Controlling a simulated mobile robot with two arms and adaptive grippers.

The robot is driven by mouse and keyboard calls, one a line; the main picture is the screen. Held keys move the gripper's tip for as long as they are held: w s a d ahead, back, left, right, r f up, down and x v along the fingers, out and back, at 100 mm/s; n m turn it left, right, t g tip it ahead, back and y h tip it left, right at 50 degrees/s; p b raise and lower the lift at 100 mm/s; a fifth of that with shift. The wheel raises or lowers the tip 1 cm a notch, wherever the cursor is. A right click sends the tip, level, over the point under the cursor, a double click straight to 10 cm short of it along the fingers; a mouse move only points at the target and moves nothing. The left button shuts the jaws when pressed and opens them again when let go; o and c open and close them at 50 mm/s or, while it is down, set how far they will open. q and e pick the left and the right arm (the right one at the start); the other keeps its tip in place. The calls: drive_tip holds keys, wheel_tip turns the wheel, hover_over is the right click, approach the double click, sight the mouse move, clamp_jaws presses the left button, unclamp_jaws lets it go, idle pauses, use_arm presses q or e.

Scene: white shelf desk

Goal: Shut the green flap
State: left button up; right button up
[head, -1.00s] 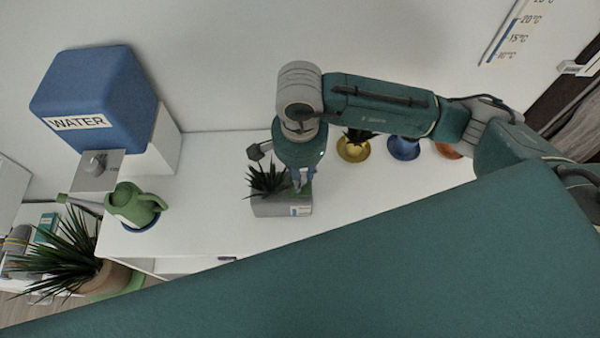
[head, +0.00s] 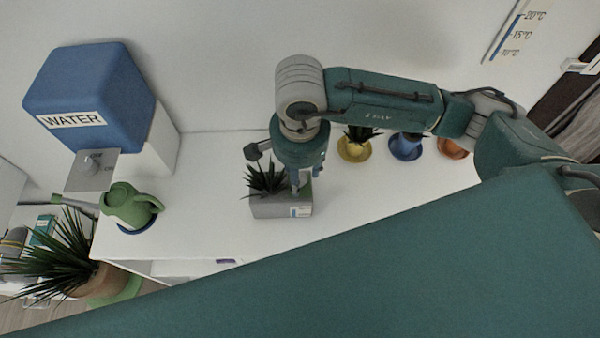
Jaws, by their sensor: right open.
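I cannot make out a green flap in the head view; my own large teal body part covers the lower right, including much of the desk front. My right gripper (head: 300,184) points down over the right part of a grey planter box (head: 270,209) with a spiky plant. Its fingers overlap the planter in the picture, and I cannot tell whether they touch it. It is open, with nothing seen held. My left gripper is not in view.
The white desk (head: 200,220) has free room left of the planter. A green watering can (head: 130,205) stands by the blue WATER tank (head: 90,90). Yellow (head: 354,150), blue (head: 406,147) and orange (head: 452,147) pots stand behind. A potted plant (head: 95,285) is lower left.

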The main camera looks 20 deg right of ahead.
wheel_tip(320, 180, up, 11)
drive_tip(key=shift+s, duration=0.35)
